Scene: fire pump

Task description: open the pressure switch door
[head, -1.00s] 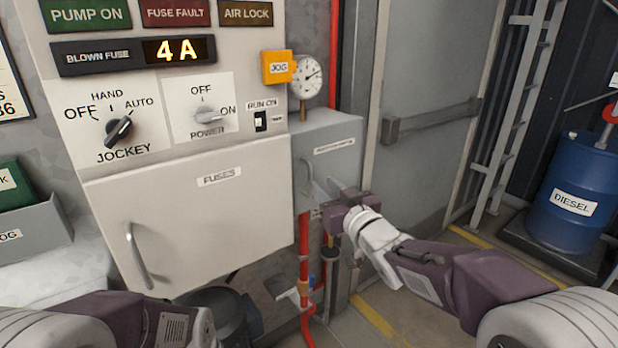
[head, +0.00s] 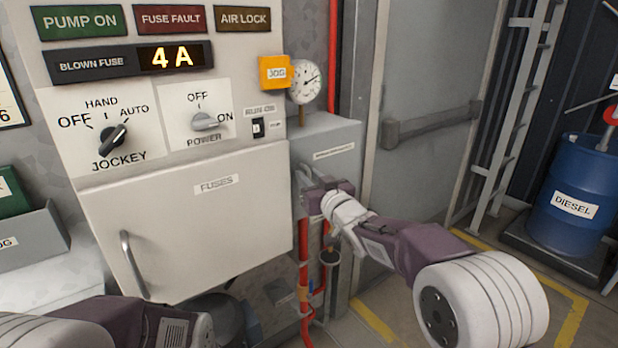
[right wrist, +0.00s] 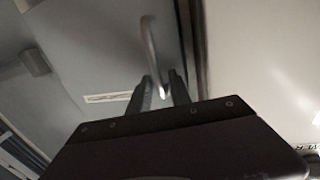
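The pressure switch box is a grey cabinet right of the white fuse panel. Its door (head: 340,160) carries a small label and looks closed. My right gripper (head: 308,182) is at the left side of this door and covers most of its handle in the head view. In the right wrist view the curved metal handle (right wrist: 149,42) runs down between the two fingertips (right wrist: 161,80). The fingers stand apart, with a narrow gap around the handle; contact is unclear. My left arm shows at the bottom left, but its gripper is out of view.
The fuse panel door (head: 190,235) with its own handle (head: 132,262) is close on the left. A pressure gauge (head: 305,80) stands above the box, and red pipes (head: 304,265) run below it. A blue diesel drum (head: 578,190) stands far right.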

